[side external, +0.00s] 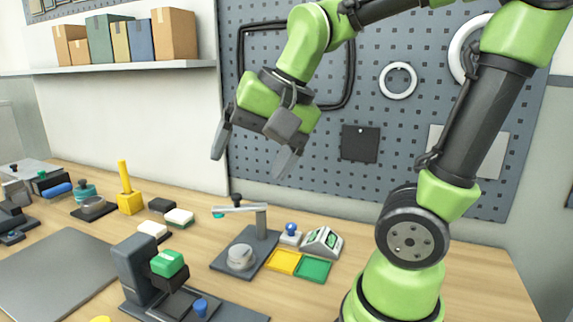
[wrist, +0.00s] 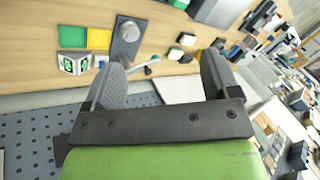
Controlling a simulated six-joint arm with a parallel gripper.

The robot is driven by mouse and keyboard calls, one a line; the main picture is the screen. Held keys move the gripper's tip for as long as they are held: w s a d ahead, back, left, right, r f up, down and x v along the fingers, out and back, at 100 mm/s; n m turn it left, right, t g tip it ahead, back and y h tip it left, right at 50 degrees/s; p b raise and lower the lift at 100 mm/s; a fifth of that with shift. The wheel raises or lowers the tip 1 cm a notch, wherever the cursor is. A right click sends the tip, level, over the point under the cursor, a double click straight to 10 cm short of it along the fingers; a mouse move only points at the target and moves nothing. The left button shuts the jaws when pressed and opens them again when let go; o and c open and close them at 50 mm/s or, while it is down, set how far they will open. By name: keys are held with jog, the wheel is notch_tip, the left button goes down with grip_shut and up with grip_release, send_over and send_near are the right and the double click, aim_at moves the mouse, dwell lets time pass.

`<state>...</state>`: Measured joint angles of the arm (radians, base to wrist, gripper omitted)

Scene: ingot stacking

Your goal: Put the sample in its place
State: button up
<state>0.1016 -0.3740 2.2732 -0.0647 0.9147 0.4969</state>
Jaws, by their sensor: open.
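No thing in view is plainly marked as the sample. A green block (side external: 168,263) lies on the black holder of a dark stand (side external: 137,270). A yellow square (side external: 284,262) and a green square (side external: 313,270) lie side by side before a small sign with green pictures (side external: 322,242). My gripper (side external: 252,157) is open and empty, high above the table; its spread fingers show in the wrist view (wrist: 163,68).
Two pale blocks (side external: 179,217), a yellow post (side external: 129,201) and a round dark fixture (side external: 93,208) stand further left. A grey mat (side external: 55,274) covers the front left. A shelf with boxes (side external: 120,67) and a pegboard (side external: 350,110) are behind. The table's right end looks clear.

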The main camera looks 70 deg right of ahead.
jog(key=s+a+n+t+y, duration=0.1)
jog(key=s+a+n, duration=0.1)
jog(key=s+n, duration=0.4)
jog(key=shift+a+n+t, duration=0.4)
